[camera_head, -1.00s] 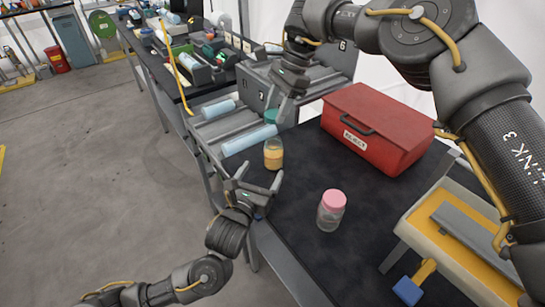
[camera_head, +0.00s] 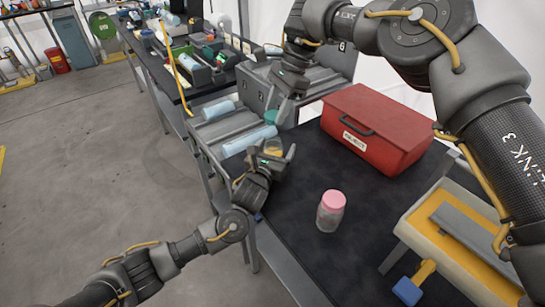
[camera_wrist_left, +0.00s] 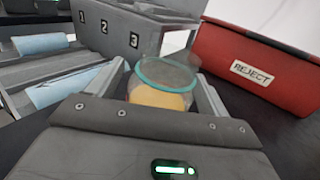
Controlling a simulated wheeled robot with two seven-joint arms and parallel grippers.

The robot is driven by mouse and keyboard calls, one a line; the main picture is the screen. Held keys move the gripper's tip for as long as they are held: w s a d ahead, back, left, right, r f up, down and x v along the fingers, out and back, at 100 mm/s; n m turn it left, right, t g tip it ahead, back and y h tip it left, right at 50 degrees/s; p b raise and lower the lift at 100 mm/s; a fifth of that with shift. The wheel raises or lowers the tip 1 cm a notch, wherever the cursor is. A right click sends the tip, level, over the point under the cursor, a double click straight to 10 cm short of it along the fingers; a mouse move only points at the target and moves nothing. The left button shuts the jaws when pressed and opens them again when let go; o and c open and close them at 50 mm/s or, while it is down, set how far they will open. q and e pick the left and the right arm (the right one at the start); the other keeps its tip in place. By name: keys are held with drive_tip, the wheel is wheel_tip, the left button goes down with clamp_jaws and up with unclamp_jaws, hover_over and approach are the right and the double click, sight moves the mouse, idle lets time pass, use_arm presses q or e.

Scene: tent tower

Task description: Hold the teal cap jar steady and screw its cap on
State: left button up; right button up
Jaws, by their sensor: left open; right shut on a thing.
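The glass jar (camera_head: 274,150) with yellow contents stands on the dark table, mostly hidden behind my left gripper in the head view. The left wrist view shows the jar (camera_wrist_left: 160,97) with a teal ring at its open mouth, between the two fingers of my left gripper (camera_wrist_left: 168,95). My left gripper (camera_head: 272,155) is open around the jar; contact cannot be told. My right gripper (camera_head: 281,97) is shut on the teal cap (camera_head: 274,116), which it holds above and behind the jar. The cap is apart from the jar.
A jar with a pink cap (camera_head: 331,210) stands on the table at front right. A red REJECT box (camera_head: 378,125) stands behind it. A yellow-lined tray (camera_head: 465,225) is at right.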

use_arm(q)
drive_tip(key=shift+c, duration=0.5)
drive_tip(key=c, duration=1.4)
use_arm(e)
hover_over(272, 141)
drive_tip(key=d, duration=0.1)
drive_tip(key=shift+w+f, duration=0.15)
drive_tip(key=shift+f, duration=1.1)
drive_tip(key=shift+w+f, duration=0.15)
drive_tip(key=shift+f, duration=1.1)
drive_tip(key=shift+f, duration=0.85)
drive_tip(key=shift+f, duration=0.55)
